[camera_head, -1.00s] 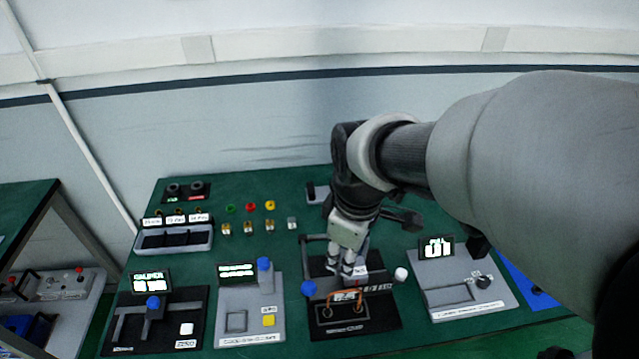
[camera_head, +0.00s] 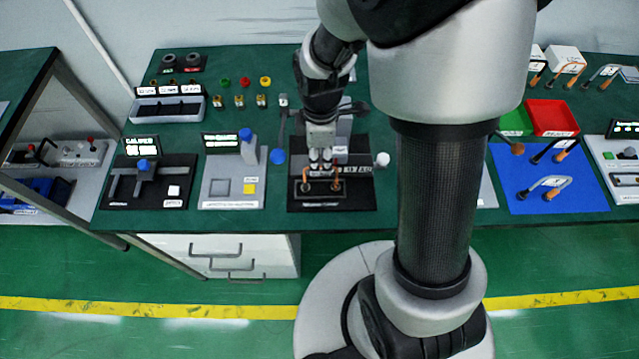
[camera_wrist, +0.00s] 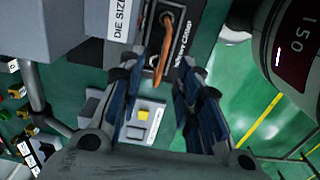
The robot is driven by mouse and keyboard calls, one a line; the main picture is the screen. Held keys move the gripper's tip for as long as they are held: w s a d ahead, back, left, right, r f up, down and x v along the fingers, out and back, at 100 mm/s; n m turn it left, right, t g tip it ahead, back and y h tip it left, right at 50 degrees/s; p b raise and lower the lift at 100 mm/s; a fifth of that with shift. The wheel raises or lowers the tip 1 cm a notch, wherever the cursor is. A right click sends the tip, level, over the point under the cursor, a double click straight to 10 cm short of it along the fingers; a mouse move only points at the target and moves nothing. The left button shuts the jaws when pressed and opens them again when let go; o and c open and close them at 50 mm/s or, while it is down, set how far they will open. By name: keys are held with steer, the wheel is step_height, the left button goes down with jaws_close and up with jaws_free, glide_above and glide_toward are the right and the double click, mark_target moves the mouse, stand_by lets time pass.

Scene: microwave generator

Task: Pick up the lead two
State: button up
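An orange-copper bent lead (camera_head: 306,182) sits in a black fixture (camera_head: 356,200) on the green bench, with a small tag on it too small to read. In the wrist view the copper lead (camera_wrist: 166,52) lies beyond the fingertips, seen in the gap between them. My gripper (camera_head: 320,164) points down just above the lead. In the wrist view my gripper (camera_wrist: 157,88) has its fingers spread apart with nothing between them. More leads with copper or dark ends (camera_head: 548,187) lie on a blue mat (camera_head: 510,200) at right. I cannot tell which lead is number two.
A blue-knobbed lever (camera_head: 278,156) and a white-knobbed lever (camera_head: 382,159) flank the fixture. A grey device with a yellow button (camera_head: 250,188) stands left. A red tray (camera_head: 552,117) is at right. My arm hides part of the bench.

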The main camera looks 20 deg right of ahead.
steer(key=shift+a+f+b, duration=0.15)
steer(key=shift+f+b, duration=0.9)
steer(key=shift+f, duration=2.05)
steer(key=shift+c, duration=0.2)
jaws_close()
